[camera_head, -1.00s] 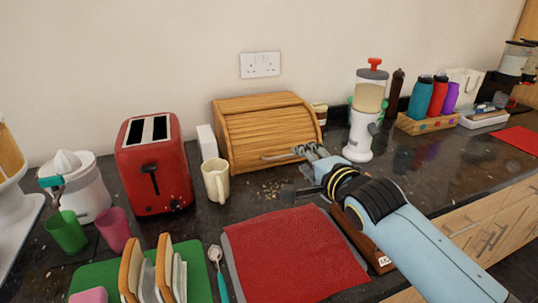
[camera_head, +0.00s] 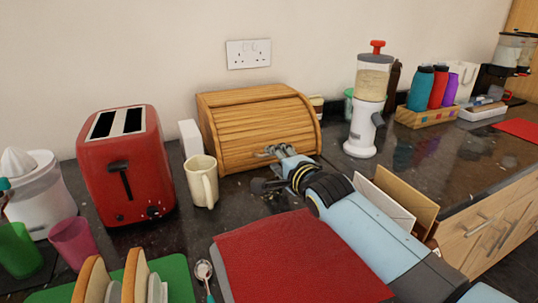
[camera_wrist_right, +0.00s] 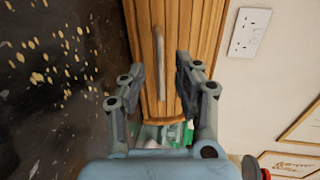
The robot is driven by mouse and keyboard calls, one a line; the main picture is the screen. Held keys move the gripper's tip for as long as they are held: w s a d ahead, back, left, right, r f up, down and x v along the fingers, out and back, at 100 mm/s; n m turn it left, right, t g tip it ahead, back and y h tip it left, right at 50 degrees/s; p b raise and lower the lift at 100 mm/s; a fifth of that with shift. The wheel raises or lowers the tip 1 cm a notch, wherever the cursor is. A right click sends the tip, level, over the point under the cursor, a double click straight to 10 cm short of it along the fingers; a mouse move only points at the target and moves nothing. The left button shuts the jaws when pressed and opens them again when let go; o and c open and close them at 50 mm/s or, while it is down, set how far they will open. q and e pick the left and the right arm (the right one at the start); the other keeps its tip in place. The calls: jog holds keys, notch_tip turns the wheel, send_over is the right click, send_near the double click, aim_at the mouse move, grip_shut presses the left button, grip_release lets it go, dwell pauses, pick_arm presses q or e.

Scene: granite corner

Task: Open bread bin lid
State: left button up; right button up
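The wooden bread bin (camera_head: 225,110) stands against the wall in the head view with its slatted roll lid (camera_head: 262,125) down. In the wrist view the slats (camera_wrist_right: 205,30) and the grey bar handle (camera_wrist_right: 158,50) show close up. My right gripper (camera_head: 272,153) is in front of the lid's lower part, at the handle. In the wrist view the right gripper (camera_wrist_right: 160,72) is open, with one finger on each side of the handle and gaps to both. Contact is not visible. The gripper hides part of the handle in the head view. My left gripper is not in view.
A cream mug (camera_head: 201,182) and a red toaster (camera_head: 125,170) stand left of the bin. A white dispenser (camera_head: 366,110) stands to its right. A red mat (camera_head: 290,260) and upright boards (camera_head: 405,205) lie near my right arm.

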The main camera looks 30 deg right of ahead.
aim_at(269, 155)
jog(key=shift+x, duration=2.35)
jog(key=shift+c, duration=0.2)
grip_shut()
jog(key=shift+f, duration=0.1)
